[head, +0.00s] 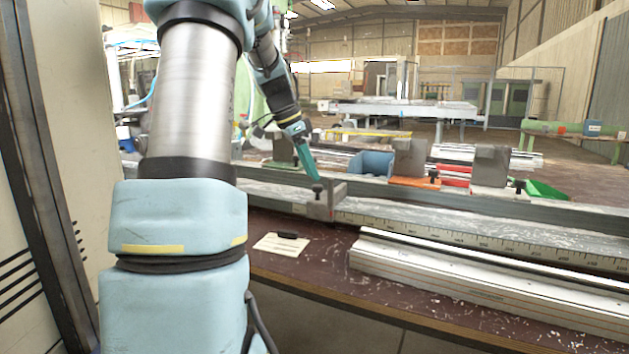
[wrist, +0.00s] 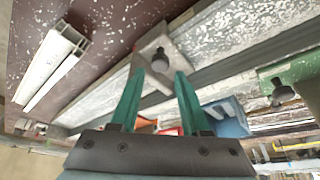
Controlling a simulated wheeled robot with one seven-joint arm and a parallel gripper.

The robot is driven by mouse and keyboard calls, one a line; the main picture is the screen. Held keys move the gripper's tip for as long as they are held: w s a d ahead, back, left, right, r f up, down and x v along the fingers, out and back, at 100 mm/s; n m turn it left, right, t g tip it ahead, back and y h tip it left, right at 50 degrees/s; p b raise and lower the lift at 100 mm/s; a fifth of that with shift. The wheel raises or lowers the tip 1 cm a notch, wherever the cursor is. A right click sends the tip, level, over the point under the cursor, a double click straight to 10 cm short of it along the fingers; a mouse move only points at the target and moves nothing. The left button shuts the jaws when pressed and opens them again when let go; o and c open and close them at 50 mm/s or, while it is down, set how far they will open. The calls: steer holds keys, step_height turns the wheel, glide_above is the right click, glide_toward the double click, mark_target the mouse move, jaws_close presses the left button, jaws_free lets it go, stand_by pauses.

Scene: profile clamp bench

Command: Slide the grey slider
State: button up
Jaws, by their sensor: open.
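The grey slider (head: 327,205) sits on the long metal rail of the bench, with a dark knob (head: 317,188) on its front side. My gripper (head: 315,178) is just above it, fingers pointing down toward the knob. In the wrist view the grey slider (wrist: 176,45) is straight ahead of my gripper (wrist: 159,72). The two teal fingers are apart and nothing is held between them. The knob (wrist: 160,62) appears in line with the gap between the fingertips; I cannot tell whether they reach around it.
A blue bin (head: 373,163) stands behind. White profiles (head: 480,285) and a paper card (head: 280,245) lie in front.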

steer(key=w+v, duration=0.1)
steer(key=v, duration=0.5)
steer(key=shift+s+a+r, duration=0.2)
steer(key=shift+s+r, duration=0.25)
steer(key=shift+s, duration=0.1)
steer(key=s+a+f+n+y+p, duration=0.1)
steer(key=s+f+n+p, duration=0.3)
steer(key=s, duration=0.7)
steer(key=s+f+n+y+p, duration=0.3)
steer(key=s+f+n+p, duration=0.2)
steer(key=s+f+n, duration=0.3)
steer(key=s+f, duration=0.1)
steer(key=s, duration=0.3)
steer(key=shift+s+a+n, duration=0.35)
steer(key=shift+a+n, duration=0.05)
